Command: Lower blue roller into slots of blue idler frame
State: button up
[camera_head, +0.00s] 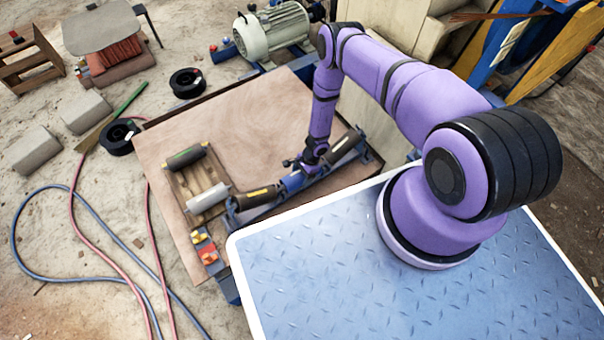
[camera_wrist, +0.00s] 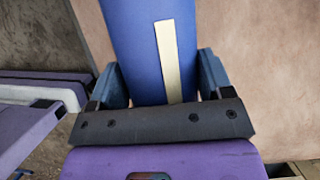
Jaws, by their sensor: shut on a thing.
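The blue roller (camera_head: 293,184) lies lengthwise at the middle of the idler frame (camera_head: 285,199), between a dark roller with a yellow mark (camera_head: 258,197) and another dark roller (camera_head: 345,144). My gripper (camera_head: 304,170) comes down on it from above and is shut on it. In the wrist view the blue roller (camera_wrist: 135,40) shows a cream stripe and sits between my gripper's two fingers (camera_wrist: 160,82). The roller is very close to the frame. The slots and the roller's ends are hidden or too small, so I cannot tell if it is seated.
The frame stands on a brown tabletop (camera_head: 235,125). A wooden pallet (camera_head: 182,190) left of it bears a green-banded dark roller (camera_head: 187,157) and a white roller (camera_head: 208,198). Small red and yellow pieces (camera_head: 205,248) lie at the table's front left. The tabletop behind is clear.

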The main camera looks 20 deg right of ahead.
jog(key=shift+f, duration=0.7)
jog(key=o, duration=1.5)
jog(key=shift+o, duration=0.2)
jog(key=v, duration=1)
jog(key=shift+d+r, duration=0.2)
jog(key=shift+r, duration=0.2)
